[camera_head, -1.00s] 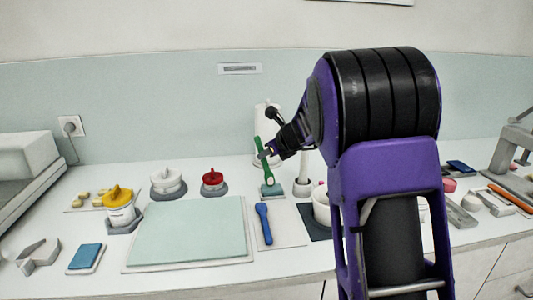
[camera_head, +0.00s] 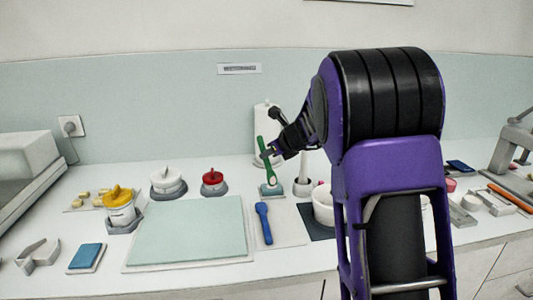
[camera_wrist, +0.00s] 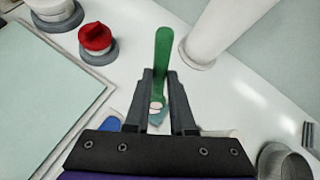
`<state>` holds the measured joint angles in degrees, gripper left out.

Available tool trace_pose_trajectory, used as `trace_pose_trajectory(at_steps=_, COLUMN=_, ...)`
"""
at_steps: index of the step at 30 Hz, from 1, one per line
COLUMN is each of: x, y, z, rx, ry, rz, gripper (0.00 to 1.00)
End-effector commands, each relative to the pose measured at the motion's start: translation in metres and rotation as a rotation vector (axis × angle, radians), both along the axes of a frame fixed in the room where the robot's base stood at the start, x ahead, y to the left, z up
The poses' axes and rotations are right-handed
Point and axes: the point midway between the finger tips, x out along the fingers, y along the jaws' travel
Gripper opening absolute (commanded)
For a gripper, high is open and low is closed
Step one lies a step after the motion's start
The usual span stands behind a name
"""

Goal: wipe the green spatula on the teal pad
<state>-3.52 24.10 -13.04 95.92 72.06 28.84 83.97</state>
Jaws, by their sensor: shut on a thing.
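My gripper (camera_head: 270,155) is shut on the green spatula (camera_head: 261,146), which it holds tilted over the back of the counter. In the wrist view the spatula (camera_wrist: 163,50) stands up between the fingers of my gripper (camera_wrist: 163,85). A whitish patch shows at its lower end. The small teal pad (camera_head: 271,190) lies directly below that end, in front of the white roll. In the wrist view only a bit of the pad (camera_wrist: 153,126) shows between the fingers. I cannot tell whether the spatula touches the pad.
A large pale green board (camera_head: 190,232) lies at front left. A blue spatula (camera_head: 264,224) rests on a pale mat. A red-topped pot (camera_head: 213,178) and a white-topped pot (camera_head: 167,182) stand left of the pad. A white post (camera_head: 303,168) stands close on its right.

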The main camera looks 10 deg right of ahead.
Motion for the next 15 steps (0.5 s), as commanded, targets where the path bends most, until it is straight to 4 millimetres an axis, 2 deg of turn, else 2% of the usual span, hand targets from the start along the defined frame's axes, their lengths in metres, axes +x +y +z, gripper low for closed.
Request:
trace_pose_trajectory(at_steps=5, x=0.000, y=-0.004, z=-0.001, rx=-0.001, ry=0.002, rz=0.000, gripper=0.00)
trace_pose_trajectory(at_steps=15, x=0.000, y=0.014, z=0.000, rx=0.000, ry=0.003, rz=0.001, gripper=0.00)
